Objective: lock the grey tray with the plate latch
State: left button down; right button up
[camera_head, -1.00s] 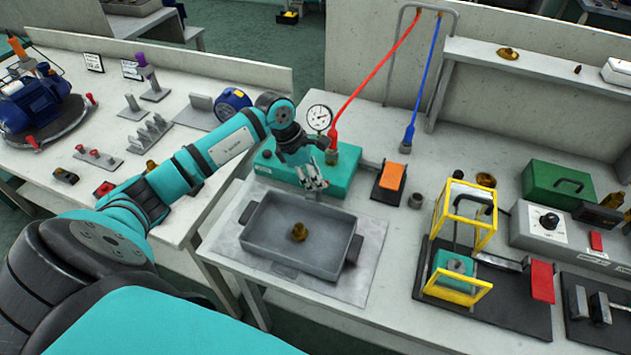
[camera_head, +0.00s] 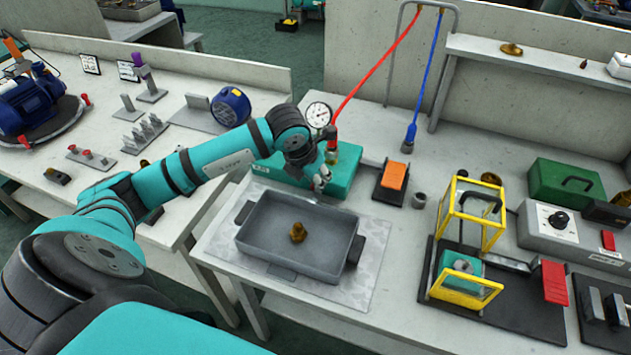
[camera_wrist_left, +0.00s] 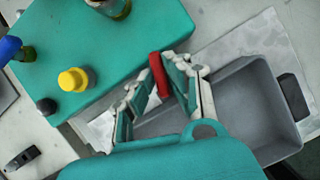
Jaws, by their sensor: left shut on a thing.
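The grey tray (camera_head: 270,262) sits on a pale metal plate (camera_head: 374,250) on the right-hand bench, with a brass part (camera_head: 298,233) inside it. My left gripper (camera_head: 322,182) is at the tray's far edge, in front of the teal box. The left wrist view shows a short red handle (camera_wrist_left: 159,75) between the fingers of my left gripper (camera_wrist_left: 161,85), beside the tray (camera_wrist_left: 245,105). The gripper is shut on this handle. The rest of the latch is hidden by the fingers and wrist, so its position cannot be told. My right gripper is not in view.
The teal box (camera_head: 345,180) with a gauge (camera_head: 318,115) and red and blue hoses stands close behind the gripper. A yellow-framed fixture (camera_head: 467,245) and an orange-topped block (camera_head: 396,175) stand to the right. Bare bench lies right of the plate.

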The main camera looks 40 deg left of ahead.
pick_arm(q)
jog(key=shift+w+d+r+n+y+b, duration=0.1)
jog(key=shift+n+y+b, duration=0.65)
jog(key=shift+n, duration=0.95)
jog(key=c, duration=1.3)
grip_release()
jog(key=shift+r, duration=0.1)
jog(key=v, duration=1.2)
